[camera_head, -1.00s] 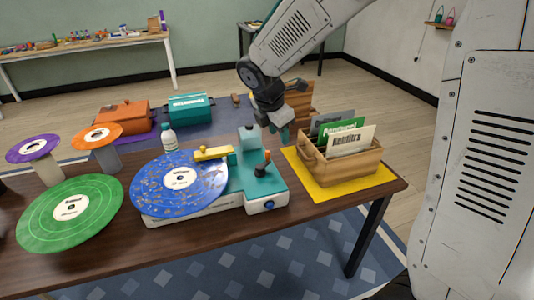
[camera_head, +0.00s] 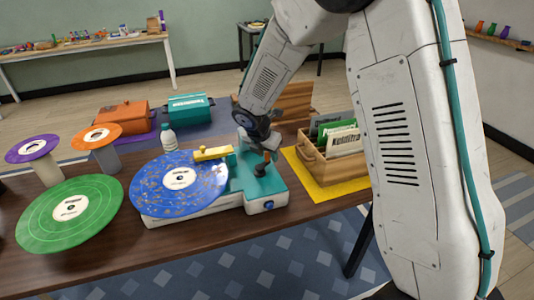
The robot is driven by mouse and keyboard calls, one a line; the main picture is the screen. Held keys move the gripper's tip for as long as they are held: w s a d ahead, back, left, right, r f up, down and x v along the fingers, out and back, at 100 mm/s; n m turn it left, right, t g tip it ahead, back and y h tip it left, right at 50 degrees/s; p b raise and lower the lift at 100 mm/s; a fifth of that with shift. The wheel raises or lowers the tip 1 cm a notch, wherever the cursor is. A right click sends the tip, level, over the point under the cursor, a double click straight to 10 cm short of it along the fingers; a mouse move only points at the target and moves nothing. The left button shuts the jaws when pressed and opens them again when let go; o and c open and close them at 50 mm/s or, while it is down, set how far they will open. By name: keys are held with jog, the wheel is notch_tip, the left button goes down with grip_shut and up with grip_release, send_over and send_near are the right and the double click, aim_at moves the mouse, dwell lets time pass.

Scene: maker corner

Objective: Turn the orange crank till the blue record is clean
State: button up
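The blue record (camera_head: 155,190) lies on the teal and white cleaning machine (camera_head: 262,195), its surface speckled with brownish marks around a white label. A yellow arm (camera_head: 213,153) reaches over the record's upper edge. The orange crank (camera_head: 266,157) stands up on the machine's right part, with a dark hub at its foot. My gripper (camera_head: 264,147) points down right at the top of the crank and overlaps it in the view. Its fingers are small and partly hidden, so I cannot tell whether they are open or closed around the handle.
A wooden crate (camera_head: 337,170) of sleeves stands on a yellow mat (camera_head: 310,182) close to the right. A green record (camera_head: 98,198) lies at left, with purple (camera_head: 20,150) and orange (camera_head: 84,140) discs on stands behind. A white bottle (camera_head: 168,138) stands behind the machine.

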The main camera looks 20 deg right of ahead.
grip_shut()
